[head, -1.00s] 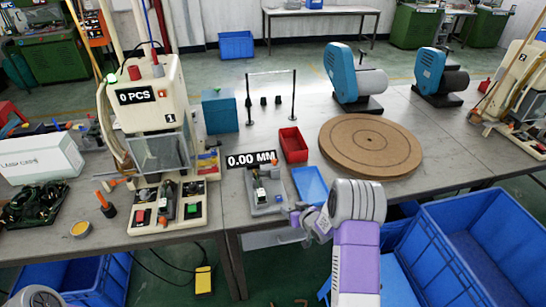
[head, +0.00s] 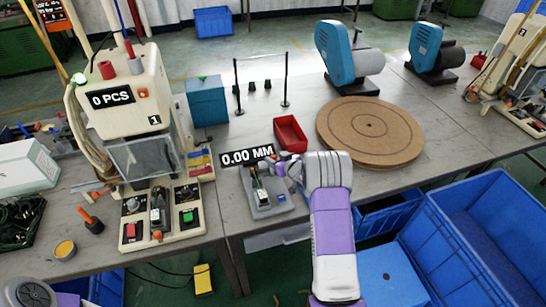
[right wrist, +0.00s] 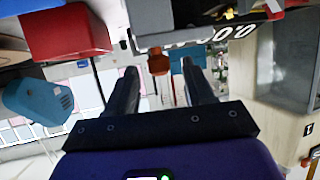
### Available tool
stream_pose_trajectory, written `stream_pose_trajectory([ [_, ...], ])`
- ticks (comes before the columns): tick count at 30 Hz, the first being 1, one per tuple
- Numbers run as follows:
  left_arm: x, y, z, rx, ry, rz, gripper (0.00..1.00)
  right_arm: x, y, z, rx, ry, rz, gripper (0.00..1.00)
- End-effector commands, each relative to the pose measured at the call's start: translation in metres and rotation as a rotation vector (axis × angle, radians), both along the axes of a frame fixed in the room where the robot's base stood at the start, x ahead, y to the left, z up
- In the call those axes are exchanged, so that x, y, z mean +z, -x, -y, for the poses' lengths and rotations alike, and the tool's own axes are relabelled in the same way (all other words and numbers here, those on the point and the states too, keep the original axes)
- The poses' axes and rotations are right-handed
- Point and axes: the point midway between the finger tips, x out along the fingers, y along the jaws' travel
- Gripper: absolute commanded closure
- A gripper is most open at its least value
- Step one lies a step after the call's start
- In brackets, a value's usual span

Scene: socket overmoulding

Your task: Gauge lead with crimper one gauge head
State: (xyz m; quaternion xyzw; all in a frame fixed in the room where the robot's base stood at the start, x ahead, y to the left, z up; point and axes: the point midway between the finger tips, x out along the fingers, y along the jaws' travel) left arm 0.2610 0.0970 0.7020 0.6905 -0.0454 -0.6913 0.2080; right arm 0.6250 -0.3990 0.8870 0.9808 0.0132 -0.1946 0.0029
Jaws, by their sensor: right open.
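The gauge (head: 272,207) is a small grey block on the table with a dark and light upright part. Its display (head: 246,156) reads 0.00 MM. Crimper one (head: 135,95) is the cream machine at left, marked 1, with a display of 0 PCS. My right gripper (head: 287,172) is at the right rear side of the gauge, partly hidden by my arm. In the right wrist view its two dark fingers (right wrist: 160,80) are apart with nothing held, and an orange knob (right wrist: 158,62) shows between them. I cannot make out a lead. My left gripper is out of view.
A red bin (head: 290,134) stands just behind my right gripper. A round brown board (head: 370,130) lies to the right. Blue reel machines (head: 337,52) stand behind it. Large blue crates (head: 480,235) stand below the table's front edge.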

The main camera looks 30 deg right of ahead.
Motion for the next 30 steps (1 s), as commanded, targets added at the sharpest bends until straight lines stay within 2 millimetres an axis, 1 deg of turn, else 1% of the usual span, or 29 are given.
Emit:
stream_pose_trajectory([
  [1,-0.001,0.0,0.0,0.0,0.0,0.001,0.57,-0.003,-0.006,0.0,0.001,0.001,0.0,0.48],
  [3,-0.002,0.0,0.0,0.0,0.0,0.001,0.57,-0.006,-0.012,0.0,0.001,0.002,-0.001,0.48],
  [6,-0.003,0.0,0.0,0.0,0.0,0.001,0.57,-0.008,-0.018,0.0,-0.001,0.0,0.0,0.48],
  [16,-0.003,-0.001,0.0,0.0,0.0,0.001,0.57,-0.009,-0.021,0.0,-0.001,-0.001,-0.001,0.48],
  [17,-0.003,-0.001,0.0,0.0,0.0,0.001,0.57,-0.009,-0.021,0.0,-0.001,-0.001,-0.001,0.51],
  [18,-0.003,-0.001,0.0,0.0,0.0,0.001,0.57,-0.009,-0.021,0.0,-0.001,-0.001,-0.001,0.57],
  [26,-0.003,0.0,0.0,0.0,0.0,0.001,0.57,-0.009,-0.021,0.0,-0.001,-0.001,-0.001,0.97],
  [27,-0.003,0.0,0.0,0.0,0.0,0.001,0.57,-0.009,-0.021,0.0,-0.001,-0.001,-0.001,1.0],
  [30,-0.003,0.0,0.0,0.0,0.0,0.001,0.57,-0.009,-0.021,0.0,-0.001,-0.001,-0.001,1.0],
])
